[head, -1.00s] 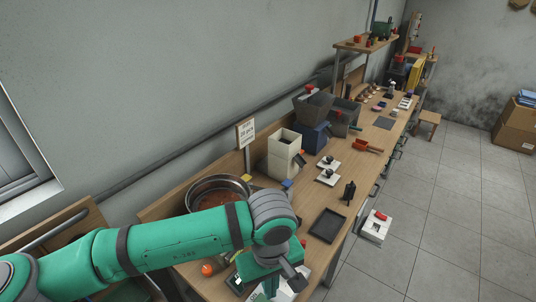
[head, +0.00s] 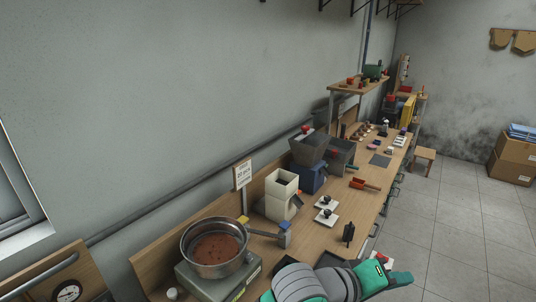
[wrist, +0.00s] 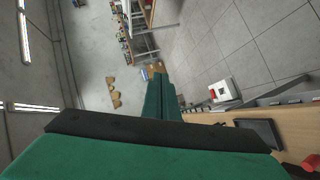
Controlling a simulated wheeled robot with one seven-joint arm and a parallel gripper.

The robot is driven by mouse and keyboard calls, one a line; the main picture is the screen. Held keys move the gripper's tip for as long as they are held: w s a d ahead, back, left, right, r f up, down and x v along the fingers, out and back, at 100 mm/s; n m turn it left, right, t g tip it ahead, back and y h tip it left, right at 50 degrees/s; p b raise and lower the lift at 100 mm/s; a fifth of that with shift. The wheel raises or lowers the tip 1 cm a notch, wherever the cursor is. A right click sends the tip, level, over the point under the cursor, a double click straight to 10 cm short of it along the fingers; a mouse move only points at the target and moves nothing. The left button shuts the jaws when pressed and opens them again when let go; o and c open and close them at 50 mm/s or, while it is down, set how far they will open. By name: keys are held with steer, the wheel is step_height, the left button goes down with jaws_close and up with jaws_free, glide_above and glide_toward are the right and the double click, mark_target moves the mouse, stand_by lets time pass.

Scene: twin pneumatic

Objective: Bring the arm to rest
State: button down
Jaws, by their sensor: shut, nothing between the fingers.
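My arm shows at the bottom of the head view, with grey joint covers and green links folded low in front of the bench. The fingers cannot be made out there. In the wrist view, my gripper (wrist: 163,82) appears as two long green fingers lying side by side, shut with nothing between them. A broad green and black part of my own body fills the bottom of that view. The fingers point toward the far room, clear of any object. The bench edge is to their right.
A black tray (wrist: 260,138) lies near the bench edge. The tiled floor (head: 455,228) to the right is open.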

step_height(320, 180, up, 5)
steer(key=w+n+t+h, duration=0.2)
steer(key=w+t+h, duration=0.1)
steer(key=t+h, duration=0.15)
steer(key=w+a+f+n+t+y, duration=0.1)
steer(key=a+f+n+t+y, duration=0.1)
steer(key=a+n+t+y, duration=0.3)
steer(key=s+a+f+n+t+y, duration=0.3)
steer(key=a+f+t+y, duration=0.35)
steer(key=f, duration=0.75)
steer(key=s+a+f+m+g+y, duration=0.1)
steer(key=s+a+f+g+y, duration=0.2)
steer(key=s+f, duration=0.35)
steer(key=s+a+f+m+y, duration=0.1)
steer(key=s+a+f+y, duration=0.2)
steer(key=s+a+f, duration=0.3)
steer(key=s+a+f+m+g, duration=0.1)
steer(key=s+a+m, duration=0.2)
steer(key=s, duration=0.5)
steer(key=s+a+f+m+g, duration=0.1)
steer(key=s+a+f+m, duration=0.1)
steer(key=s+m, duration=0.3)
steer(key=s+a, duration=0.1)
steer(key=s, duration=0.2)
steer(key=shift+s+a, duration=0.15)
steer(key=shift+a, duration=0.25)
